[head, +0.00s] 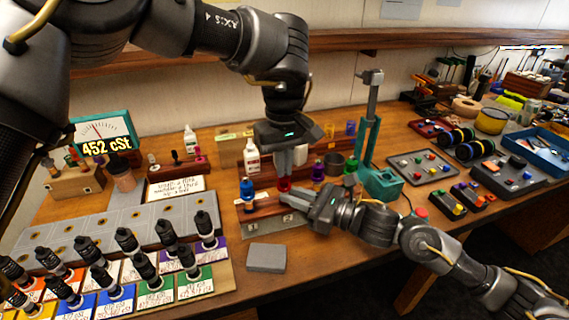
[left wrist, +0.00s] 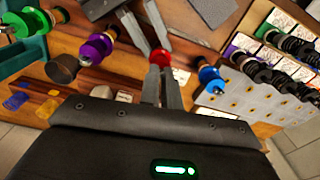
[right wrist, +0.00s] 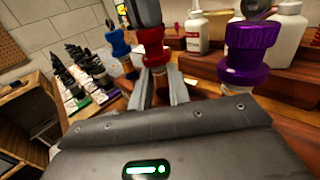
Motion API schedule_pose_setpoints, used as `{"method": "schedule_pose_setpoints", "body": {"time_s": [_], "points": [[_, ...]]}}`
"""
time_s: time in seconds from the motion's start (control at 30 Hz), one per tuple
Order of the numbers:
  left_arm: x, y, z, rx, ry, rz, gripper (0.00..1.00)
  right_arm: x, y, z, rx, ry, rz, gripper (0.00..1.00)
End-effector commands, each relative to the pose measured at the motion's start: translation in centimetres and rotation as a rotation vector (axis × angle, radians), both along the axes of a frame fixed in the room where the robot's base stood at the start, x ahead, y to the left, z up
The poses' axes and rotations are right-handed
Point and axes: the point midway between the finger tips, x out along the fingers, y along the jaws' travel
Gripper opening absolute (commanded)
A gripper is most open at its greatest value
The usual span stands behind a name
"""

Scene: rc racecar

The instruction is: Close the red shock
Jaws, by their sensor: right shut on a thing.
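The red shock (head: 284,184) stands upright in the wooden stand (head: 262,217), between the blue shock (head: 247,188) and the purple shock (head: 318,172). My right gripper (head: 300,206) is shut on the red shock's body from the side; its fingers also show in the right wrist view (right wrist: 157,85). My left gripper (head: 284,172) points down over the red shock. In the left wrist view its fingertips (left wrist: 161,70) are right at the red cap (left wrist: 160,57), slightly apart; whether they grip it I cannot tell. The shock's top is partly hidden by the left fingers.
A green shock (head: 350,177) is at the right near a teal press (head: 372,140). White bottles (head: 252,158) stand behind the stand. A grey block (head: 266,258) lies in front. Several black shocks stand on coloured cards at the left. A meter (head: 103,135) reads 452 cSt.

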Motion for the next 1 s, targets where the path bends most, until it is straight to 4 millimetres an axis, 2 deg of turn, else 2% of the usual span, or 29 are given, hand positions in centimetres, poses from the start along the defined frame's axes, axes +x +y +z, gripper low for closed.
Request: {"method": "schedule_pose_setpoints", "body": {"time_s": [0.07, 0.2, 0.23, 0.4, 0.77, 0.87, 1.0], "points": [[0.0, 0.0, 0.0, 0.0, -0.001, -0.102, 0.0, -0.1, 0.0, -0.1, -0.002, 0.001, 0.002, 0.0], [0.0, 0.0, 0.0, -0.002, 0.0, -0.091, 0.0, -0.1, 0.0, -0.1, -0.002, 0.001, 0.002, 0.0], [0.0, 0.0, 0.0, -0.002, 0.0, -0.091, 0.09, -0.1, 0.0, -0.1, -0.002, 0.001, 0.002, 0.0], [0.0, 0.0, 0.0, -0.002, -0.001, -0.088, 0.3, 0.0, 0.0, -0.1, -0.001, 0.002, 0.001, 0.0], [0.1, 0.0, 0.6, -0.001, -0.002, -0.086, 0.3, 0.0, 0.0, 0.0, -0.001, 0.0, 0.001, 0.0], [0.1, 0.0, 1.9, -0.001, -0.004, -0.085, 0.3, 0.0, 0.0, 0.0, -0.001, 0.0, 0.0, 0.0], [0.1, -0.1, 4.7, -0.001, -0.006, -0.086, 0.3, 0.0, 0.0, 0.0, -0.001, 0.0, 0.0, 0.0]]}}
